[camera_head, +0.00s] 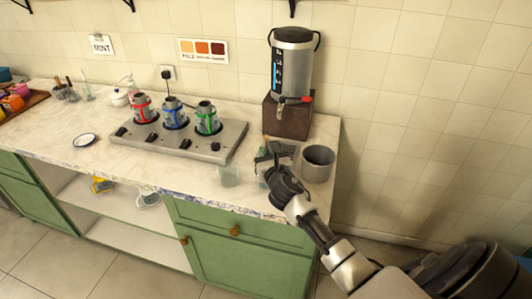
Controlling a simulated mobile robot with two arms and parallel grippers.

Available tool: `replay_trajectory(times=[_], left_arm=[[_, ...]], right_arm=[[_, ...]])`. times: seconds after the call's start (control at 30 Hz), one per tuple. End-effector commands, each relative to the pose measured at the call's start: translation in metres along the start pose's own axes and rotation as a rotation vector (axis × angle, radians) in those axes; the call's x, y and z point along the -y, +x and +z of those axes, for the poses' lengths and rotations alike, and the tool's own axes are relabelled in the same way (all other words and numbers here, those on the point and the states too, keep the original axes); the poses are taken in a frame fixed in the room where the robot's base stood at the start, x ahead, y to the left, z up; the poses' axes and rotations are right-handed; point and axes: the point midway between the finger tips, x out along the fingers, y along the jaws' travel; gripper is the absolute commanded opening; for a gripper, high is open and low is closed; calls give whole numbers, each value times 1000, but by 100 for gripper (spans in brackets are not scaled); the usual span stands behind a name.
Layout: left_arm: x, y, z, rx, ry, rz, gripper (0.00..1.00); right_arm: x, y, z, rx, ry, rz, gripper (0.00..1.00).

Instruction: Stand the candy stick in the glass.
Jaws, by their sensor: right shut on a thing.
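My right gripper (266,162) is above the right end of the counter, in front of the samovar. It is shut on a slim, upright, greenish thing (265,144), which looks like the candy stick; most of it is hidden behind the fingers. A clear glass (229,176) stands on the counter near its front edge, a little left of the gripper and apart from it. My left gripper is out of view.
The samovar (292,55) stands on a dark base behind the gripper. A grey pot (318,163) is close on the right. A steel stove (180,140) with three coloured pots is on the left. A small saucer (84,140) lies farther left. Counter between saucer and glass is clear in front.

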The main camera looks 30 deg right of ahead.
Motion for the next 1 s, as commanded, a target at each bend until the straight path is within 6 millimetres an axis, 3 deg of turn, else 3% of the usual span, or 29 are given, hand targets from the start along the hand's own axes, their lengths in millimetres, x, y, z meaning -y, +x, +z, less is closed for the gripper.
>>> replay_trajectory(times=[0.03, 0.2, 0.57, 1.0], left_arm=[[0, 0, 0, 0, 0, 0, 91], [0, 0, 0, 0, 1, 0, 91], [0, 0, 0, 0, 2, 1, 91], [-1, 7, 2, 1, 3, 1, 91]], right_arm=[[0, 0, 0, 0, 0, 0, 12], [0, 0, 0, 0, 0, 0, 37], [0, -5, 0, 0, -1, 1, 37], [0, -82, -2, -1, -2, 1, 37]])
